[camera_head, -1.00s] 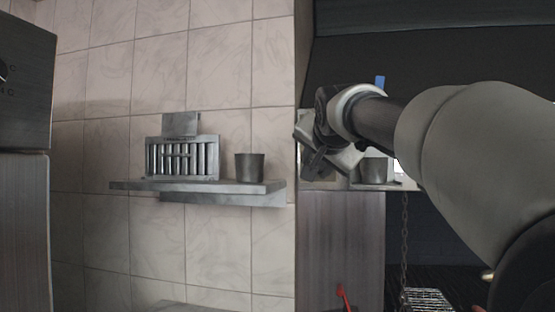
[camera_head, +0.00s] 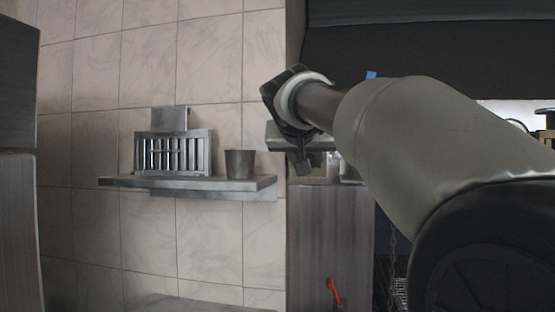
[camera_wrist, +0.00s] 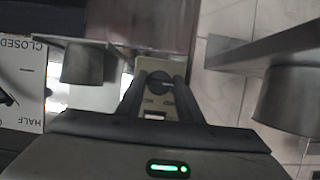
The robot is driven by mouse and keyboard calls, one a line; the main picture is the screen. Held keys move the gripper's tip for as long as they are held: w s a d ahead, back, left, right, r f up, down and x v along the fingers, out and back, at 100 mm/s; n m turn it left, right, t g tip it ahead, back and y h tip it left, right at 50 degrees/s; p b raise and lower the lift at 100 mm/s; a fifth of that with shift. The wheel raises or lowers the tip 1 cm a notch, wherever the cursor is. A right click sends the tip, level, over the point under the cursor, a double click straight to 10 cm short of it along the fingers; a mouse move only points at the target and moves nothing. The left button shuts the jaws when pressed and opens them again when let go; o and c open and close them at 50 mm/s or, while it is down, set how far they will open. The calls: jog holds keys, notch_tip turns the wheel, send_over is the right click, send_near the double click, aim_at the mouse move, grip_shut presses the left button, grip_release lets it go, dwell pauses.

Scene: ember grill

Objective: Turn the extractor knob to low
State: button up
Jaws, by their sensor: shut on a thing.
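The extractor knob (camera_wrist: 158,80) is a small dark round knob on a pale beige panel (camera_wrist: 144,66), with small lettering that I cannot read. In the wrist view it sits between the two fingers of my gripper (camera_wrist: 156,88), which is shut on it. In the head view my gripper (camera_head: 304,163) is at the end of the arm, right of the wall shelf. My arm hides much of what lies behind it there, and the knob itself cannot be made out. The knob's setting cannot be read.
A wall shelf (camera_head: 190,186) holds a slatted metal rack (camera_head: 172,154) and a grey cup (camera_head: 240,164). In the wrist view a white panel marked CLOSED and HALF (camera_wrist: 28,85) is at the left, beside another grey cup (camera_wrist: 83,64). A red-handled thing (camera_head: 334,290) is low down.

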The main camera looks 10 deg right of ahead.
dwell(0.4)
jog(key=o, duration=1.1)
jog(key=b+v, duration=0.1)
jog(key=v, duration=1.6)
jog(key=shift+s+a, duration=0.1)
jog(key=shift+s, duration=0.1)
jog(key=s+d+f+n+g+y+p, duration=0.1)
jog(key=s+f, duration=0.5)
jog(key=f, duration=0.7)
jog(key=s+d+f+n+g+y+p, duration=0.1)
jog(key=s+f, duration=0.5)
jog(key=f, duration=0.8)
jog(key=s+d+f+n+g+y, duration=0.1)
jog(key=s+f+g, duration=0.4)
jog(key=f, duration=0.9)
jog(key=shift+s+d+n+y+p, duration=0.35)
jog(key=shift+s+d+y, duration=0.25)
jog(key=shift+s+d, duration=0.25)
